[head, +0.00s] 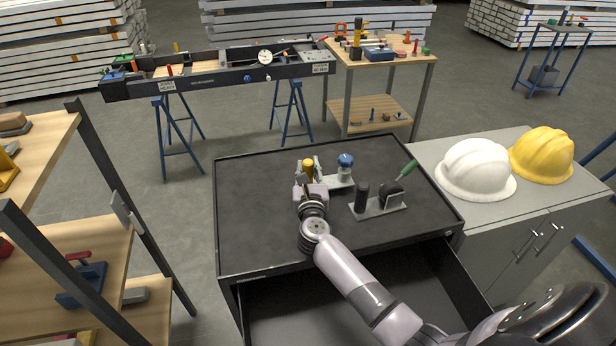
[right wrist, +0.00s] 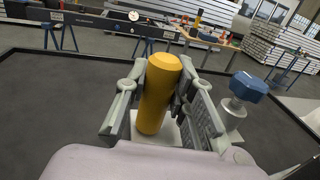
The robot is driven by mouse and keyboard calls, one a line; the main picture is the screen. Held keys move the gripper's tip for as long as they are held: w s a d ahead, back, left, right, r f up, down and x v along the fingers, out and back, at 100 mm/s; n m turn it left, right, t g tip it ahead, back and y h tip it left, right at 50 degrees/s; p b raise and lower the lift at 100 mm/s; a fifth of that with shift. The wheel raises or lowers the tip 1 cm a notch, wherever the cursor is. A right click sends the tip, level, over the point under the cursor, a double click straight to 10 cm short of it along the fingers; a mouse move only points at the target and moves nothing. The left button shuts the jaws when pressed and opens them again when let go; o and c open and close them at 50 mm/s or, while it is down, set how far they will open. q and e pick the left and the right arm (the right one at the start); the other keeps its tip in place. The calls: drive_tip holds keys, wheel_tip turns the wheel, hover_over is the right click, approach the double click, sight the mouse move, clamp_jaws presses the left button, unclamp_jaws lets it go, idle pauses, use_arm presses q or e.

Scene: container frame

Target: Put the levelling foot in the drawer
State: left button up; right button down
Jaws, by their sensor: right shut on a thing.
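An open drawer (head: 375,292) shows below the dark-topped cabinet (head: 250,215); its visible inside looks empty. My right gripper (head: 309,174) is over the cabinet top, shut on a yellow cylinder (head: 308,163). In the right wrist view, the yellow cylinder (right wrist: 157,95) stands between the fingers of the gripper (right wrist: 155,100), with a pale base at its lower end. A blue-knobbed part (head: 345,161) on a grey stem stands just to the right, with a metal plate under it. I cannot tell for certain which part is the levelling foot. My left gripper is out of view.
A plate with a black post and green-handled lever (head: 380,207) sits right of the gripper. White (head: 476,168) and yellow (head: 541,154) helmets lie on a grey cabinet. A wooden shelf rack (head: 85,240) stands left. The cabinet top's left part is clear.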

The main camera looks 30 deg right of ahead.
drive_tip(key=shift+f, duration=0.9)
drive_tip(key=shift+f, duration=0.1)
drive_tip(key=c, duration=1.8)
unclamp_jaws()
drive_tip(key=shift+f+b, duration=0.15)
drive_tip(key=shift+b, duration=0.15)
drive_tip(key=o, duration=0.4)
drive_tip(key=shift+o, duration=0.2)
